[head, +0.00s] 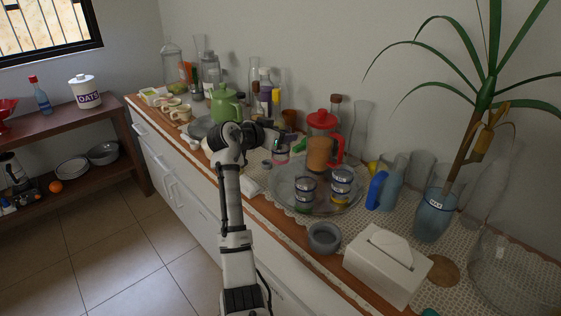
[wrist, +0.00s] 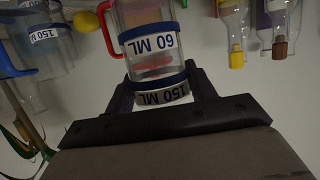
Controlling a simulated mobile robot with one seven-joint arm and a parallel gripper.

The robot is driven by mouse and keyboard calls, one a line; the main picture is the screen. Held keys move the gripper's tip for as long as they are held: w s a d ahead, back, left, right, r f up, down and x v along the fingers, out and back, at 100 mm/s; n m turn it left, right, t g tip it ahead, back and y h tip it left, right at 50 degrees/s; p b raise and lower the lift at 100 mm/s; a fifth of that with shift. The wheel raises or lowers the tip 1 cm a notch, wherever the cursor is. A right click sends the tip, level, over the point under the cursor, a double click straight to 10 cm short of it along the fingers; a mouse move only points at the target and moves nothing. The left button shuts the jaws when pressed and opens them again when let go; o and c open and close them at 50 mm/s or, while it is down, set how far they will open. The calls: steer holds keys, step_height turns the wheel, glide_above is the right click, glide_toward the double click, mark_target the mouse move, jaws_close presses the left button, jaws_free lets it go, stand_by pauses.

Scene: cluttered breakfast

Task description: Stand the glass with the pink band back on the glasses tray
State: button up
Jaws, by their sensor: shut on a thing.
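The glass with the pink band (head: 281,157) is clear, with a pink band low down, and shows just left of the tray in the head view. My gripper (head: 272,141) is shut on it; the wrist view, which is upside down, shows the clear glass with a pinkish patch (wrist: 154,64) and dark blue label bands between my fingers (wrist: 160,92). I cannot tell whether its base touches anything. The round clear glasses tray (head: 328,211) holds two labelled glasses, one greenish (head: 304,196) and one yellowish (head: 341,186).
A red-lidded jug (head: 320,150) stands behind the tray. A blue-handled jug (head: 389,190) is to its right. A grey bowl (head: 324,239) and tissue box (head: 388,266) are in front. A green teapot (head: 224,104) and bottles crowd the back left.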

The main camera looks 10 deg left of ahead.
mark_target(279, 162)
step_height(279, 162, down, 10)
steer(key=shift+r+p, duration=0.1)
steer(key=shift+p, duration=0.7)
steer(key=o, duration=1.1)
steer(key=shift+f, duration=0.2)
steer(key=shift+r, duration=0.2)
steer(key=shift+s+a, duration=0.2)
steer(key=shift+s, duration=0.05)
steer(key=b+v, duration=0.2)
steer(key=v, duration=0.9)
steer(key=shift+s+r+b, duration=0.15)
steer(key=shift+s+b, duration=0.05)
steer(key=shift+b, duration=0.2)
